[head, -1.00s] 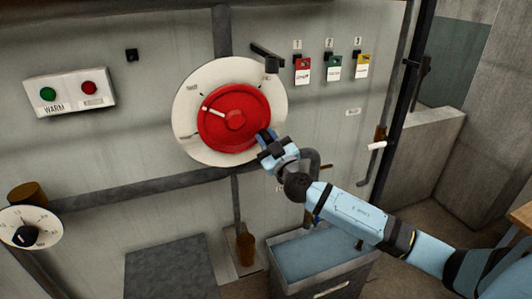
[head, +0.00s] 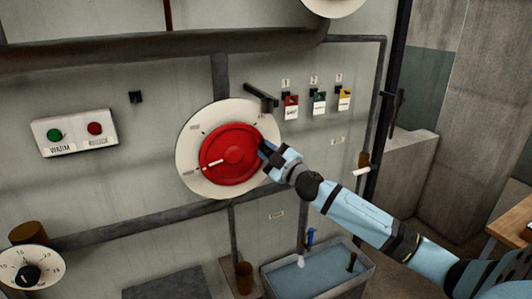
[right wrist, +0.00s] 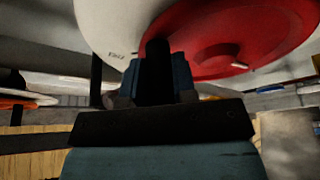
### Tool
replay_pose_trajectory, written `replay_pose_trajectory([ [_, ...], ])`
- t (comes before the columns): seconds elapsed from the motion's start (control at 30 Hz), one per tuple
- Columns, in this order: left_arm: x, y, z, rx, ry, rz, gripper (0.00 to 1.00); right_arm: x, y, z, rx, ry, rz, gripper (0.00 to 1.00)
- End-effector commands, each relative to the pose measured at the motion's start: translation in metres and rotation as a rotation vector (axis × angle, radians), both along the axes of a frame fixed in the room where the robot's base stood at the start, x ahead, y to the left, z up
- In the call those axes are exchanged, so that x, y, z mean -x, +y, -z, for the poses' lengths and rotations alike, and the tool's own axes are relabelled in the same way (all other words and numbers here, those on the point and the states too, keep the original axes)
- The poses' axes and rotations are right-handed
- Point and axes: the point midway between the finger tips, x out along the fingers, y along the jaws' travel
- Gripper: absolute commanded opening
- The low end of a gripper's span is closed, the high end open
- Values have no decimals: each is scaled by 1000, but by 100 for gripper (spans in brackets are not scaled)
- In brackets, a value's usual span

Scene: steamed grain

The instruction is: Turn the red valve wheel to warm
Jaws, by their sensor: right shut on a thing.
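The red valve wheel (head: 243,170) sits on a round white dial plate (head: 190,140) on the wall. Its white pointer mark (head: 212,164) points left and slightly down; the plate's small labels are too small to read in the head view. My right gripper (head: 267,150) is shut on the wheel's right rim. In the right wrist view, the gripper (right wrist: 157,70) is at the edge of the red wheel (right wrist: 240,40), with the white plate behind. My left gripper is not in view.
A panel (head: 75,145) labelled WARM under its green light and with a red light is at left. A black lever (head: 261,95) and several coloured tags are right of the plate. A water basin (head: 315,275) stands below, and a gauge (head: 25,270) is at lower left.

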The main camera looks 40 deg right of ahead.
Motion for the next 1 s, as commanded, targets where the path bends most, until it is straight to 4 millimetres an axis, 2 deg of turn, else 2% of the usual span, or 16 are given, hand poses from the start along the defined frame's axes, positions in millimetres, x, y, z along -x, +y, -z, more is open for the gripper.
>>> replay_pose_trajectory([
  [0.1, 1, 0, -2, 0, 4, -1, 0, 0, -1, -8, -3, -6, 3, 0],
  [0.67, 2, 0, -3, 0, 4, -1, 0, -1, -1, -9, -3, -5, 5, 0],
  [0.7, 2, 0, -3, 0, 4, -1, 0, -1, -1, -9, -3, -5, 5, 35],
  [0.77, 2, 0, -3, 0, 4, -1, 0, -1, -1, -8, -3, -5, 5, 48],
  [1.0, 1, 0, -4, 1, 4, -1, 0, -1, 0, -6, -2, -2, 3, 51],
])
